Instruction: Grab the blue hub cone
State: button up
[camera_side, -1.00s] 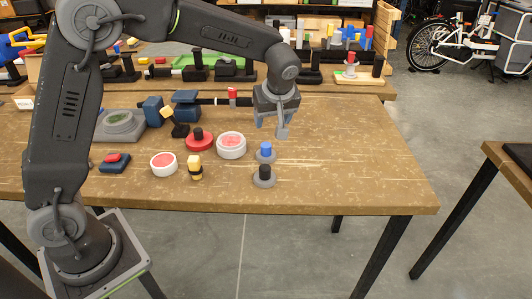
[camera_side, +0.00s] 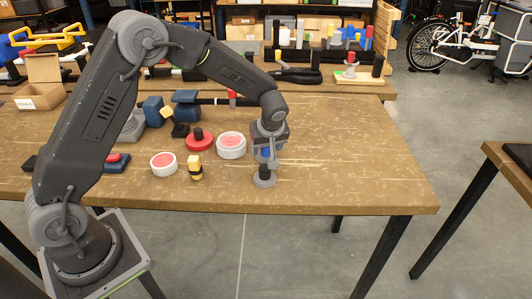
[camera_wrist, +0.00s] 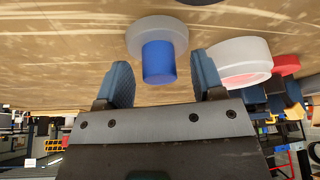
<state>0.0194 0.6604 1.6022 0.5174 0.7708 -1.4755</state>
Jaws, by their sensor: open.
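The blue hub cone (camera_wrist: 159,62) is a blue cylinder on a round grey base, standing on the wooden table. In the wrist view it lies between and just beyond the two fingertips of my gripper (camera_wrist: 165,82), with a gap to each finger. In the side view my gripper (camera_side: 267,156) is low over the table around the cone, hiding most of it; a little blue of the cone (camera_side: 265,151) shows between the fingers. My gripper is open and holds nothing.
A black cone on a grey base (camera_side: 264,180) stands just in front of my gripper. A white round container with a red top (camera_side: 231,145), a red disc with a black knob (camera_side: 199,143) and a yellow-and-black piece (camera_side: 195,170) stand to the left. The table's right side is clear.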

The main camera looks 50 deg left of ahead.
jog(key=shift+a+f, duration=0.1)
jog(key=shift+f, duration=0.15)
jog(key=shift+c, duration=0.4)
jog(key=c, duration=0.9)
jog(key=shift+r, duration=0.2)
